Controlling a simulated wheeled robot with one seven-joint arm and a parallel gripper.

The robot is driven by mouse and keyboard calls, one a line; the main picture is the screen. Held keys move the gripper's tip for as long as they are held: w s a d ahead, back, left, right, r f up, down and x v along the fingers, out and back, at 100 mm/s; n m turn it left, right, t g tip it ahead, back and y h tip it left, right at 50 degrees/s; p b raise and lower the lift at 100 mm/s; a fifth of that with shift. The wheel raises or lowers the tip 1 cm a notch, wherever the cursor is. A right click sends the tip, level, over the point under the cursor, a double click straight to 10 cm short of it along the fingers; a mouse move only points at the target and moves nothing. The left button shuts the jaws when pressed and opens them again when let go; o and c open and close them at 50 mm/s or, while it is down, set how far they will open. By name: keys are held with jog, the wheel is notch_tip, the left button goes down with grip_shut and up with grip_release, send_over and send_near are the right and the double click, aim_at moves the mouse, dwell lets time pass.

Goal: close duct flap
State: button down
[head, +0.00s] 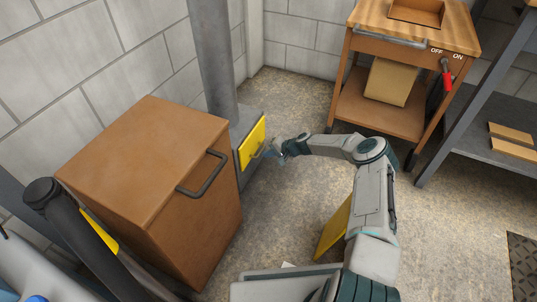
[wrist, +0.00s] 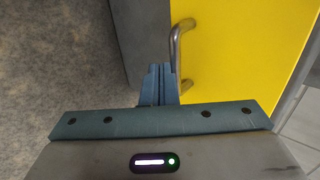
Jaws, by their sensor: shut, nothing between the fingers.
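The yellow duct flap (head: 251,143) is on the front of the grey duct box (head: 245,122) at the foot of a grey pipe. I cannot tell whether it sits flush with the box. In the wrist view the flap (wrist: 240,50) fills the upper right, with a curved metal handle (wrist: 175,45) near its left edge. My gripper (head: 277,147) is in front of the flap, at its right side in the head view. In the wrist view my gripper's fingers (wrist: 158,72) are together and empty, just left of the handle. Whether they touch it is unclear.
A brown cabinet (head: 140,165) with a dark handle stands left of the duct. A wooden cart (head: 385,105) with a red-handled switch (head: 446,75) is at the back right, beside a grey shelf (head: 490,140). Open floor (head: 290,100) lies between duct and cart.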

jog(key=s+d+r+p, duration=0.1)
jog(key=s+d+p, duration=0.1)
jog(key=d, duration=0.4)
jog(key=s+d+r+p, duration=0.1)
jog(key=s+d+p, duration=0.1)
jog(key=s+d, duration=0.2)
jog(key=shift+s+d+r, duration=0.35)
jog(key=shift+d, duration=0.65)
jog(key=s+a+r+n+g+h+p, duration=0.15)
jog(key=s+r+p, duration=0.4)
jog(key=r, duration=1.05)
jog(key=s+a+r+n+g+h+p, duration=0.1)
jog(key=s+r+n+h+p, duration=0.2)
jog(key=r+p, duration=0.95)
jog(key=s+a+r+n+g+h+p, duration=0.2)
jog(key=s+r, duration=0.3)
jog(key=r, duration=1.5)
jog(key=s+d+r+t+h+p, duration=0.1)
jog(key=s+r+p, duration=0.7)
jog(key=s+r, duration=0.4)
jog(key=s+r+m+t+h+p, duration=0.1)
jog(key=s+r+p, duration=0.7)
jog(key=s+r, duration=0.5)
jog(key=w+v, duration=0.1)
jog(key=v, duration=0.6)
jog(key=shift+w+d+r, duration=0.15)
jog(key=shift+w+d, duration=0.05)
jog(key=shift+d, duration=0.05)
